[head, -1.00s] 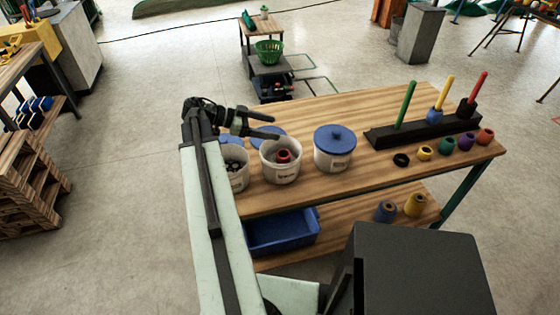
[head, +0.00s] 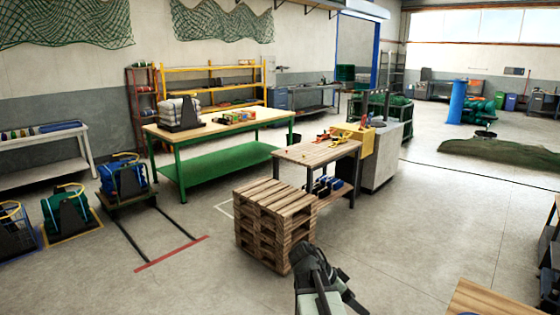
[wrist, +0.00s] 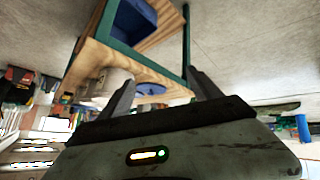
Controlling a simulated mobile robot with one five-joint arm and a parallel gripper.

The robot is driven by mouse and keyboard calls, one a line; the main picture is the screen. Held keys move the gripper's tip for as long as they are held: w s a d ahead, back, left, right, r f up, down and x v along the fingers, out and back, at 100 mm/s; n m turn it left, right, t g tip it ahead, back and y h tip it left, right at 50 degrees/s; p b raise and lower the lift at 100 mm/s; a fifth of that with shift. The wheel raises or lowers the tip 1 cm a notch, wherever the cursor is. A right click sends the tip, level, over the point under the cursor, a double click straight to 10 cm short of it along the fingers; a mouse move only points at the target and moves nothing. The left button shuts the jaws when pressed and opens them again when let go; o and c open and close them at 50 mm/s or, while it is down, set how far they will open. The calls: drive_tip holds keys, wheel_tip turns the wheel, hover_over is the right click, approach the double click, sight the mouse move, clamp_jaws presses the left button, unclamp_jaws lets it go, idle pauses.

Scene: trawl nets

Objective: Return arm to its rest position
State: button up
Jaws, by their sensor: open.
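My gripper (wrist: 161,76) is open and empty in the wrist view, its two dark fingers apart with nothing between them. Past the fingers, the wrist view shows the wooden workbench (wrist: 88,62) with its green frame, upside down. In the head view, the dark end of my arm (head: 316,265) shows at the bottom, right of centre, in front of the pallet stack. The fingers are too small there to read well.
A stack of wooden pallets (head: 275,215) stands close beyond my arm. A small wooden table (head: 312,153) and a long green-legged bench (head: 225,125) are behind it. Only a corner of the workbench (head: 490,300) shows at lower right. Open floor (head: 430,220) lies to the right.

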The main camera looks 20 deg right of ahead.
drive_tip(key=w+a+f+n+t+y, duration=0.1)
drive_tip(key=a+f+n+y, duration=0.1)
drive_tip(key=a+n, duration=0.4)
drive_tip(key=w+a+f+n+t+y, duration=0.1)
drive_tip(key=a+n, duration=0.5)
drive_tip(key=a, duration=0.8)
drive_tip(key=w+a+f+n+t+y, duration=0.1)
drive_tip(key=w+a+f+n+y, duration=0.2)
drive_tip(key=a+n, duration=0.3)
drive_tip(key=a+y, duration=0.1)
drive_tip(key=a, duration=0.3)
drive_tip(key=shift+n+y, duration=0.4)
drive_tip(key=shift+w, duration=0.1)
